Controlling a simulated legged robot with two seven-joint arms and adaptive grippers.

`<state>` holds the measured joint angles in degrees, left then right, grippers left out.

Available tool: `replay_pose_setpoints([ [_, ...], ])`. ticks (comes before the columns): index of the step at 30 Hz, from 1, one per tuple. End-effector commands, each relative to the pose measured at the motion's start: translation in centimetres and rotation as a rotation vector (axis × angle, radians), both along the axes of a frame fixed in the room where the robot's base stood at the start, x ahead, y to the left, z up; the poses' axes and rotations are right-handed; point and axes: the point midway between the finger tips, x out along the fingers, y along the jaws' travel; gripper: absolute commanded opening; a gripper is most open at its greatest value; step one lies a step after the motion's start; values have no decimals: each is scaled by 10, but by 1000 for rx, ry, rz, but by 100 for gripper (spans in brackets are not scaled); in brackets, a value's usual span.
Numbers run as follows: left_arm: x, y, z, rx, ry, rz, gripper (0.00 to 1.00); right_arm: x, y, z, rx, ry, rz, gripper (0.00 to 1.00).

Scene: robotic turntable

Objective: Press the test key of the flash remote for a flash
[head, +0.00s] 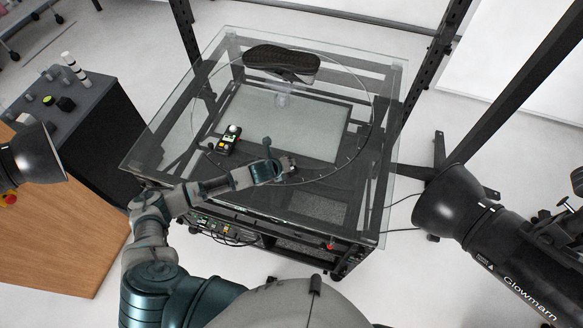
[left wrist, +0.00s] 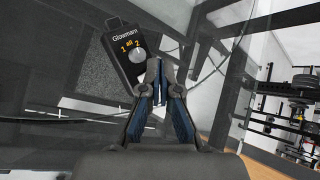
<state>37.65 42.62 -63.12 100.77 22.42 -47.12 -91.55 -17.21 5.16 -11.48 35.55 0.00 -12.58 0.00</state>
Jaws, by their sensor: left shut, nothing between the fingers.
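The flash remote (head: 228,141) is a small dark box with a pale round knob on top, resting on the glass turntable (head: 215,105). In the left wrist view the remote (left wrist: 124,58) shows the name "Glowmarn", orange marks and a light dial, up and left of the fingertips. My left gripper (head: 289,166) is over the near part of the glass, to the right of the remote and apart from it. Its fingers (left wrist: 158,70) are shut with nothing between them. The test key cannot be made out. My right gripper is not in view.
A dark shoe (head: 283,63) is held up on a clear stand at the back of the turntable. A studio lamp (head: 455,213) stands at the right and another lamp (head: 35,157) at the left. A dark cabinet (head: 95,125) is left of the table. The glass around the remote is clear.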

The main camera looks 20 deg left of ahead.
Motion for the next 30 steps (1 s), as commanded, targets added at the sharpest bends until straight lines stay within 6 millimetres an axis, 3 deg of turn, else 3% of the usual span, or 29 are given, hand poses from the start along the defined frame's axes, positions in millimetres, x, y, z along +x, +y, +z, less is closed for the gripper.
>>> replay_pose_setpoints([
  [12,0,-3,1,2,-1,0,0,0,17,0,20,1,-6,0],
  [30,-1,1,-5,2,1,0,0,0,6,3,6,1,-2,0],
])
